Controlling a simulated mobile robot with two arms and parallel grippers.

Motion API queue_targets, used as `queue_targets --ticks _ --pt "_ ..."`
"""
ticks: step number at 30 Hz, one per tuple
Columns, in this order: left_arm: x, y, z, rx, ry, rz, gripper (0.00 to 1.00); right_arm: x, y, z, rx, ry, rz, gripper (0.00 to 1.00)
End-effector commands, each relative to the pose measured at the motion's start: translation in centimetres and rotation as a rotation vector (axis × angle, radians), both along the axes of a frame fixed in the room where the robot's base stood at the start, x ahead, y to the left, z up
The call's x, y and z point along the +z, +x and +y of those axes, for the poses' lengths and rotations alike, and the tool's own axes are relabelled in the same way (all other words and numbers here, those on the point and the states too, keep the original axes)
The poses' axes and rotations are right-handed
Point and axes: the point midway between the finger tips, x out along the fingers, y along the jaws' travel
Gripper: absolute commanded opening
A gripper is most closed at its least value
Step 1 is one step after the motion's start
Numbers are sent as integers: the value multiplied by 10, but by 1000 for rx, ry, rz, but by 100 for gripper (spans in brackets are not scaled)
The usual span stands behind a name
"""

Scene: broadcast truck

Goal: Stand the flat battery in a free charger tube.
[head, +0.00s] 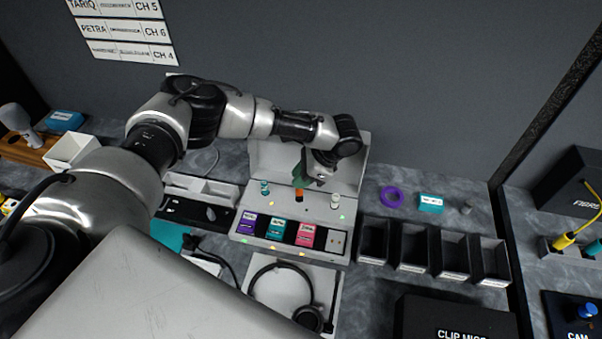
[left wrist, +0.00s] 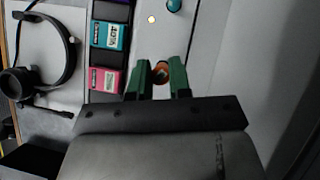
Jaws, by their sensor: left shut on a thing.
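The charger (head: 283,216) stands at the back of the counter, with its panel leaning up behind it. My left gripper (head: 301,182), with green fingers, is above the charger's back row and points down. It is shut on an orange battery (head: 299,194), which looks upright; its round end shows between the fingers in the left wrist view (left wrist: 161,74). I cannot tell if its lower end is inside a tube. A teal-topped battery (head: 264,187) stands to its left and a pale one (head: 335,201) to its right. My right gripper is not in view.
Purple, teal and pink packs (head: 276,230) sit in the charger's front bays. Several empty dark bins (head: 413,259) stand to the right, with a purple tape roll (head: 391,197) and a teal box (head: 430,203) behind them. A headset (head: 306,316) lies in front.

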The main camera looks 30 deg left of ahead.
Motion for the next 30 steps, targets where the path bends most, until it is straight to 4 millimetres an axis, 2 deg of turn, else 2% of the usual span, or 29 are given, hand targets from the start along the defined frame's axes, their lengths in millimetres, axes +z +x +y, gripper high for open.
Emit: queue_targets --ticks 18,30 --pt "-1 0 0 0 0 0 0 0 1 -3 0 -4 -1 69" --pt "-1 0 0 1 1 1 0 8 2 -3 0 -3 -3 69"
